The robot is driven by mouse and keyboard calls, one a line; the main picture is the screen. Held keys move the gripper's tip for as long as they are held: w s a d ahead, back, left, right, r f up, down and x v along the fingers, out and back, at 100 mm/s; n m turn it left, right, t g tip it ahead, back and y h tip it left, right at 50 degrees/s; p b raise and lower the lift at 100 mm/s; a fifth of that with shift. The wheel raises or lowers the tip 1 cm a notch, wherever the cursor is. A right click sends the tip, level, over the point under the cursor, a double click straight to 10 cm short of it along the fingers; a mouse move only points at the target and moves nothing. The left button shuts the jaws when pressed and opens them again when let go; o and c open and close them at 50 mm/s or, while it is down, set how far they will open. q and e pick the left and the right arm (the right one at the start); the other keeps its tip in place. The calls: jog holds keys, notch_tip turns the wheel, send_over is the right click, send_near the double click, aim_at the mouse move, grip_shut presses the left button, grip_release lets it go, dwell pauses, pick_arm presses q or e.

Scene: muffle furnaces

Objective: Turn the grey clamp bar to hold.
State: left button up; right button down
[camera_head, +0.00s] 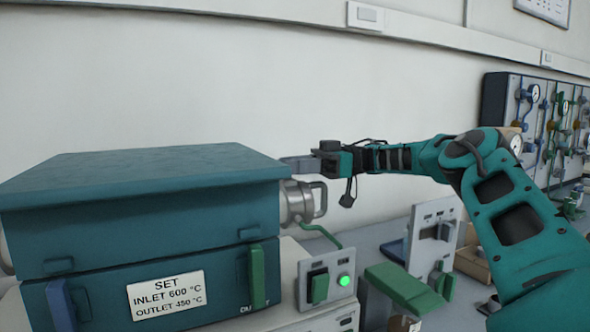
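A teal furnace (140,220) fills the left of the head view. On its right side is a round grey metal fitting (296,203) with a looped grey bar (321,198); I cannot tell for sure whether this is the clamp bar. My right gripper (298,163) comes in from the right, just above this fitting, with its grey fingers pointing left beside the furnace's upper edge. The finger gap is not visible, so I cannot tell whether it is open or holds anything. My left gripper is not in view.
The furnace front has a blue handle (61,305), a green handle (257,276) and a label (166,295). A control box (327,280) with a lit green lamp stands to the right. A panel (433,235) with a grey lever stands beyond it. Gauges and pipes (540,110) are far right.

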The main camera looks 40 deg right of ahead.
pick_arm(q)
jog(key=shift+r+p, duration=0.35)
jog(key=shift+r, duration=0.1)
pick_arm(e)
jog(key=shift+w+r+n+g+y, duration=0.15)
jog(key=shift+n+g+y, duration=0.15)
jog(key=shift+n+g, duration=0.35)
jog(key=c, duration=1)
grip_release()
jog(key=shift+c, duration=0.2)
pick_arm(q)
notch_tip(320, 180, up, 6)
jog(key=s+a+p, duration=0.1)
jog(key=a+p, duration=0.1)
jog(key=p, duration=0.8)
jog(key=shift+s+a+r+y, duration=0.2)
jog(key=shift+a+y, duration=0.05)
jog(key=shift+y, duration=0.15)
pick_arm(e)
notch_tip(320, 180, up, 20)
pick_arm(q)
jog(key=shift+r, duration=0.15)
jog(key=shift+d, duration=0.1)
